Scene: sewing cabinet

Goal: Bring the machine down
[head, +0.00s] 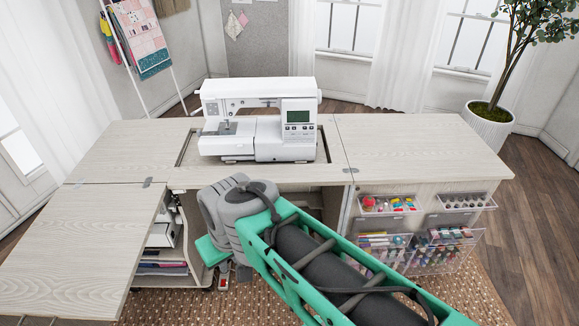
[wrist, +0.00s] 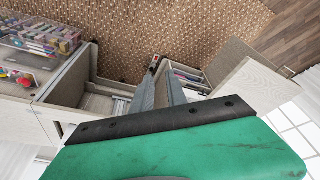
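The white sewing machine (head: 258,120) stands upright in the cut-out of the cabinet top (head: 420,145), its body above the tabletop. The dark opening shows around its base. My gripper (wrist: 158,85) points down in front of the open middle of the cabinet, its two grey fingers apart with nothing seen between them. In the head view my arm hides most of it. A small red and white control (head: 224,277) shows low by the cabinet opening, and also beyond my fingertips in the wrist view (wrist: 153,65). The lift under the machine is mostly hidden.
A fold-out leaf (head: 85,235) extends at the left, with an open shelved door (head: 165,265) below it. Clear drawers (head: 420,250) of thread stand at the right. A patterned rug (head: 175,308) lies in front. A potted tree (head: 490,125) stands behind right.

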